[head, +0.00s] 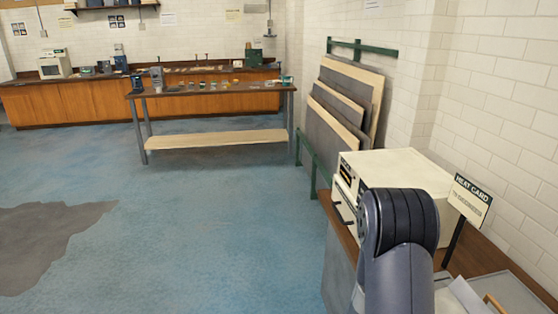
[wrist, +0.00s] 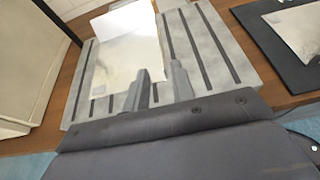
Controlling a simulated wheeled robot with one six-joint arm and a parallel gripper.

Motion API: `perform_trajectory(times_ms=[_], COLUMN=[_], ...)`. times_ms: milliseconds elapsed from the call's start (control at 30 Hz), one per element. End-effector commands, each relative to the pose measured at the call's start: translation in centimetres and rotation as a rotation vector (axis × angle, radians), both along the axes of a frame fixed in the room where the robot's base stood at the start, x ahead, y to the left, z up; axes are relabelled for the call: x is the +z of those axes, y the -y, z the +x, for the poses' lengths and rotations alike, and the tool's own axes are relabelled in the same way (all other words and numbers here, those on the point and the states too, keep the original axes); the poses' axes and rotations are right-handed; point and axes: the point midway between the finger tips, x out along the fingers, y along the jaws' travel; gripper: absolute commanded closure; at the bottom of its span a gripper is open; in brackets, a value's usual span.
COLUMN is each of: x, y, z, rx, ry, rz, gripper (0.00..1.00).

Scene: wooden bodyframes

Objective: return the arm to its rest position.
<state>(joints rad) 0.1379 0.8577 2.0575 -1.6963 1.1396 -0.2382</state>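My arm (head: 402,250) rises in the lower right of the head view, in front of a cream box-shaped machine. The gripper's end does not show in that view. In the wrist view my gripper (wrist: 161,84) has two grey fingers standing apart, with nothing seen between them. The fingers show against a pale grey slotted plate (wrist: 225,62) and the lower edge of a white sheet (wrist: 128,50) lying on it. Whether they touch either one cannot be told.
The cream machine (head: 400,170) and a "HEAT CARD" sign (head: 470,197) stand on the bench at right. Boards (head: 340,100) lean on the wall. A dark mat (wrist: 285,35) lies right of the plate. Blue floor (head: 200,220) is open at left and centre.

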Motion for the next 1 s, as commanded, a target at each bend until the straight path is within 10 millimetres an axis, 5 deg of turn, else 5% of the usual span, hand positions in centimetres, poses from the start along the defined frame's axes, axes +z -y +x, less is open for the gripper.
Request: perform_trajectory(times_ms=[600,1000], x=[-3.5,-3.5], y=[8.6,8.4], z=[0.6,0.7], rx=[-0.002,0.001], ry=[0.0,0.0], rz=[0.002,0.001], gripper=[0.76,0.76])
